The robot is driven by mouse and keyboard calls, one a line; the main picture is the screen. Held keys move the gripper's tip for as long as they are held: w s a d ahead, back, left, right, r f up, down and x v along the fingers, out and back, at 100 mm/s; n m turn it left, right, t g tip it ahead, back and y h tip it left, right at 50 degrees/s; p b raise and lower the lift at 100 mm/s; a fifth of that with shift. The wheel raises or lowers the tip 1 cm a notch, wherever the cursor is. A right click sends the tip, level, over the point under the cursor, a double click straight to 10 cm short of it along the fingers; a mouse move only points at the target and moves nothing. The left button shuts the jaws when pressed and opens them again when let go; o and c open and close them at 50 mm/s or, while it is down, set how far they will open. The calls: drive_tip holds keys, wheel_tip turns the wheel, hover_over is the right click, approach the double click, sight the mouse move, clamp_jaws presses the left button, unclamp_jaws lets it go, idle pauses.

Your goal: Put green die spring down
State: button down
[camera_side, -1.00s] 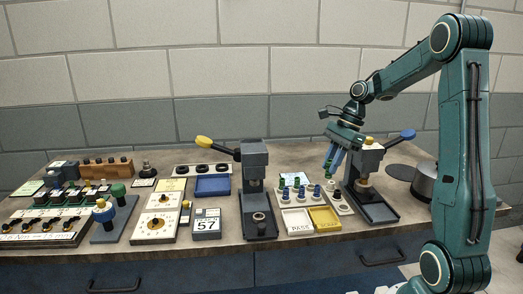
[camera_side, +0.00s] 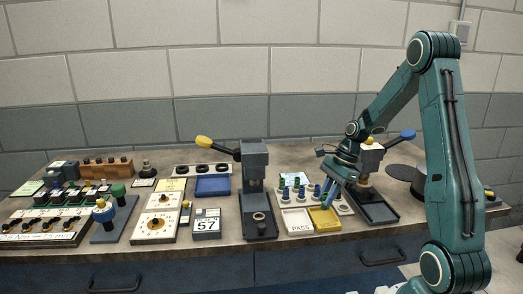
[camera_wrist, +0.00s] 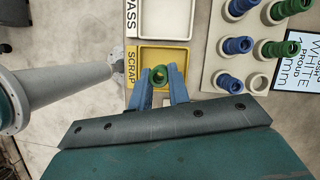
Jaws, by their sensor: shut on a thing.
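My gripper (camera_wrist: 158,75) is shut on a green die spring (camera_wrist: 159,83), which shows between the blue fingertips in the wrist view. In the side view my gripper (camera_side: 327,204) points down at the yellow SCRAP tray (camera_side: 326,226), and the spring cannot be made out there. In the wrist view the spring overlaps the near edge of the yellow tray (camera_wrist: 165,56). Its height above the tray floor is hard to tell. The visible part of the tray floor is empty.
The white PASS tray (camera_side: 297,226) is left of the yellow tray in the side view. A pale rack (camera_wrist: 223,48) with blue and green springs on several seats stands close beside the trays. A press with a blue-knobbed lever (camera_side: 371,175) stands to the right.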

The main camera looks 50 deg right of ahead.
drive_tip(key=shift+f, duration=1.65)
drive_tip(key=shift+f, duration=0.15)
drive_tip(key=c, duration=1.3)
unclamp_jaws()
drive_tip(key=v, duration=1.2)
drive_tip(key=shift+a, duration=0.1)
